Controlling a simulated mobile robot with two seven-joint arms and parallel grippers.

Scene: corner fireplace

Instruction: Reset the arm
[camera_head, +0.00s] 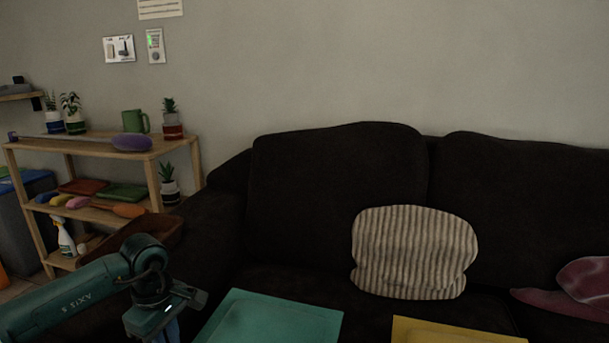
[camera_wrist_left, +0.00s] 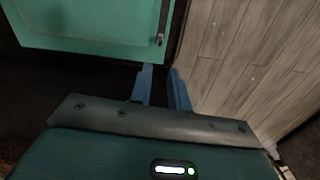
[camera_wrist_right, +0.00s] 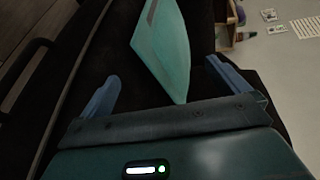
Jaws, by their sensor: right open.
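My left arm comes in from the left in the head view. Its gripper (camera_head: 168,328) hangs down in front of the shelf and sofa, cut off by the bottom edge. In the left wrist view, the left gripper (camera_wrist_left: 160,70) has its blue fingers a narrow gap apart, with nothing between them. My right gripper (camera_wrist_right: 162,72) shows only in the right wrist view. Its blue fingers are wide apart and grip nothing; a teal panel (camera_wrist_right: 165,45) shows beyond them.
A striped cushion (camera_head: 415,250) and a maroon cloth-like thing (camera_head: 575,285) lie on the sofa. A wooden shelf (camera_head: 85,147) stands left. Wooden floor (camera_wrist_left: 235,55) shows in the left wrist view.

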